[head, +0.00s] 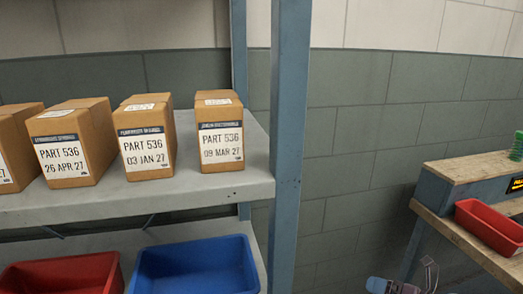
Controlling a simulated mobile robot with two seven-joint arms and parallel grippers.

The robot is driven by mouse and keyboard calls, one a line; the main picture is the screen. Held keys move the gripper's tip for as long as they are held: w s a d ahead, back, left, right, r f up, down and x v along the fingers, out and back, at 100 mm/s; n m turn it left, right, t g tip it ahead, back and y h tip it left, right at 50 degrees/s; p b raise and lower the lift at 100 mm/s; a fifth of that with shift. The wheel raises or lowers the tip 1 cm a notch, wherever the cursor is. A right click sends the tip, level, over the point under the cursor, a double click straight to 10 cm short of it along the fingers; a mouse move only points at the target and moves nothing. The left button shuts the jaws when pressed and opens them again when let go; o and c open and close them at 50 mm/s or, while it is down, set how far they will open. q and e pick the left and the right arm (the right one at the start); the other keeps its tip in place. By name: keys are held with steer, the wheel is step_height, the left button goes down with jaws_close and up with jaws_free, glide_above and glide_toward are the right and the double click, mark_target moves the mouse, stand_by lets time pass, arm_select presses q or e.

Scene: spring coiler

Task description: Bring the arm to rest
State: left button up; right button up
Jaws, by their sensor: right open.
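My right gripper (428,274) shows at the bottom edge of the head view, right of the shelf post and below the wooden bench. It is small and partly cut off by the frame. Its jaws are open, and I see nothing between them. It is apart from the shelf and the boxes. My left gripper is not in view.
Several cardboard boxes labelled PART 536, such as the 09 MAR 27 box (221,132), stand on a grey shelf (130,200). Below are a blue bin (196,268) and a red bin (62,274). A blue post (290,140) edges the shelf. A wooden bench (455,222) holds a red tray (492,228).

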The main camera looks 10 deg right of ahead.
steer(key=s+a+f+m+h+p, duration=0.1)
steer(key=s+a+f+m+h, duration=0.1)
steer(key=s+m, duration=0.5)
steer(key=s+a+f+m+h+p, duration=0.1)
steer(key=s+a+f+m+h, duration=0.2)
steer(key=s+m, duration=0.5)
steer(key=s+a+f+m+h+p, duration=0.1)
steer(key=s+a+m, duration=0.3)
steer(key=m, duration=1.2)
steer(key=s+f+h, duration=0.1)
steer(key=s, duration=0.3)
steer(key=shift+s+a+f+g+h, duration=0.25)
steer(key=shift+a+f+g+h, duration=0.05)
steer(key=shift+a+f, duration=0.1)
